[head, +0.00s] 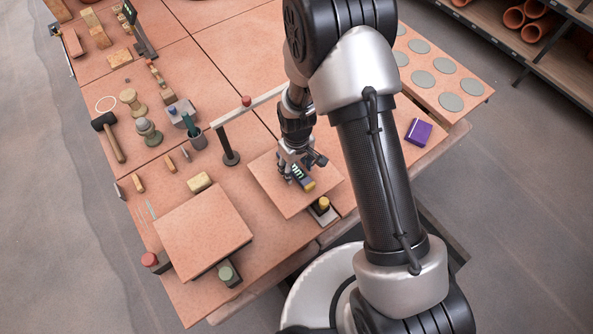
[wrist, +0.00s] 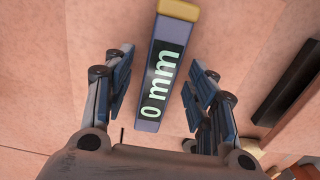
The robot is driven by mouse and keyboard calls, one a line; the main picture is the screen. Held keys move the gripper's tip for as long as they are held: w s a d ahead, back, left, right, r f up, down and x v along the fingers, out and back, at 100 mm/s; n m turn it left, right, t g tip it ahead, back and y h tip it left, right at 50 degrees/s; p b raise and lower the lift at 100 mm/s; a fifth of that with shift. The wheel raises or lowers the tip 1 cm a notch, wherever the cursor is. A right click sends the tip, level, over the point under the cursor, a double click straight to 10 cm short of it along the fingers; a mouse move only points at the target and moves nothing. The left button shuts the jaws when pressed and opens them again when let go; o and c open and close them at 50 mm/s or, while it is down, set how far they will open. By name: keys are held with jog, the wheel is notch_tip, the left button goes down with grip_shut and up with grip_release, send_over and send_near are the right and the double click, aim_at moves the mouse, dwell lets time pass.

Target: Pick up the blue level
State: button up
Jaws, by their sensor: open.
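The blue level (wrist: 144,125) is a blue-violet bar with a yellow end and a dark face reading "0 mm". In the head view the level (head: 299,172) lies on a square terracotta slab (head: 275,197), partly hidden by my gripper (head: 302,161). In the wrist view my gripper (wrist: 158,92) is open. Its two fingers are on either side of the level, with gaps showing on both sides. The level's yellow end points away from the wrist, toward the top of the picture.
A black post (head: 230,146) with a pale beam stands left of the slab. A yellow-topped clamp (head: 323,204) sits at its front edge. Another square slab (head: 205,230) lies at front left. A purple box (head: 418,132) is to the right.

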jog(key=shift+c, duration=0.4)
grip_shut()
jog(key=shift+r, duration=0.1)
